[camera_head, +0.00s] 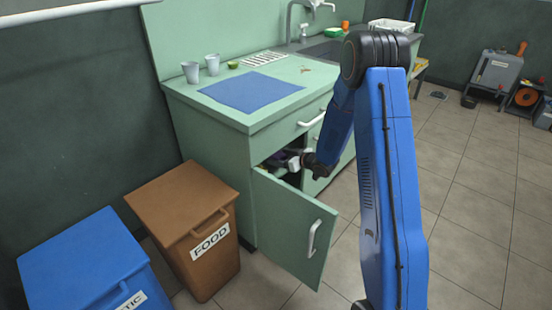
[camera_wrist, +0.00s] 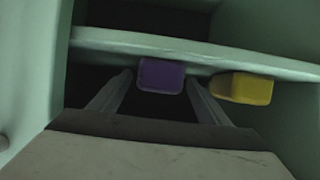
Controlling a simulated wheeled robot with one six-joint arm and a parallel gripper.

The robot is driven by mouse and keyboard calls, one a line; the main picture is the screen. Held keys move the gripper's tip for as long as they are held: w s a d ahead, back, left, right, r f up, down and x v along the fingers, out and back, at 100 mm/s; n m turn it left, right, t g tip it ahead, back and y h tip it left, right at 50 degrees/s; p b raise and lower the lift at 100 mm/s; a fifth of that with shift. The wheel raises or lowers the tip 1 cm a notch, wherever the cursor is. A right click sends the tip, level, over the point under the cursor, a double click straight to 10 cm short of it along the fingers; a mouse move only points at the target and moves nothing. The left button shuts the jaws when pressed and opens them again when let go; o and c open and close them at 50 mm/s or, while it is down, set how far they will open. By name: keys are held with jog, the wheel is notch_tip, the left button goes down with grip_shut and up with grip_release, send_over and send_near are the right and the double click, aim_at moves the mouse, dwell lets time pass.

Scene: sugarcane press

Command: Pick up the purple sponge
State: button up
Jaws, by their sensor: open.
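The purple sponge (camera_wrist: 161,76) lies on a shelf inside the dim cupboard, at the middle of the wrist view. My gripper (camera_wrist: 160,84) is open, with one finger on each side of the sponge in that view. I cannot tell whether the fingers touch it. In the head view my gripper (camera_head: 291,163) reaches into the open cupboard under the green counter. There the sponge is mostly hidden, with only a hint of purple beside the gripper.
A yellow sponge (camera_wrist: 242,88) sits on the shelf (camera_wrist: 110,39) just right of my right finger. The cupboard door (camera_head: 288,225) stands open in front. A brown FOOD bin (camera_head: 190,220) and a blue bin (camera_head: 90,270) stand left.

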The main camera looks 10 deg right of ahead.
jog(key=shift+x, duration=1.45)
jog(key=c, duration=1.1)
